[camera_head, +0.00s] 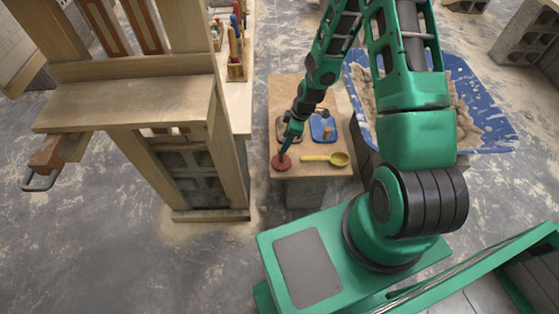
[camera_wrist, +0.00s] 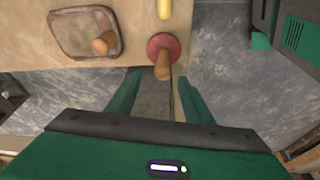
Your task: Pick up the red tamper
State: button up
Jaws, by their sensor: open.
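The red tamper (camera_head: 281,163) stands at the front left corner of a small wooden table (camera_head: 310,90). In the wrist view it shows a round red base (camera_wrist: 161,42) and a wooden handle (camera_wrist: 163,68) pointing toward the camera. My gripper (camera_head: 287,149) is right at the tamper in the head view and hides part of it. In the wrist view my gripper (camera_wrist: 160,80) is open, its fingers spread on either side of the handle's end. I cannot tell whether either finger touches the handle.
A yellow spoon-like tool (camera_head: 323,159) lies right of the tamper. A blue float (camera_head: 322,129) and a brown float (camera_wrist: 85,35) with a wooden knob lie farther back. A blue tub (camera_head: 488,115) of mortar stands right; a wooden frame (camera_head: 232,150) stands left.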

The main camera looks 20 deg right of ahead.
aim_at(282, 156)
jog(key=shift+x, duration=3.45)
jog(key=shift+s, duration=0.2)
grip_shut()
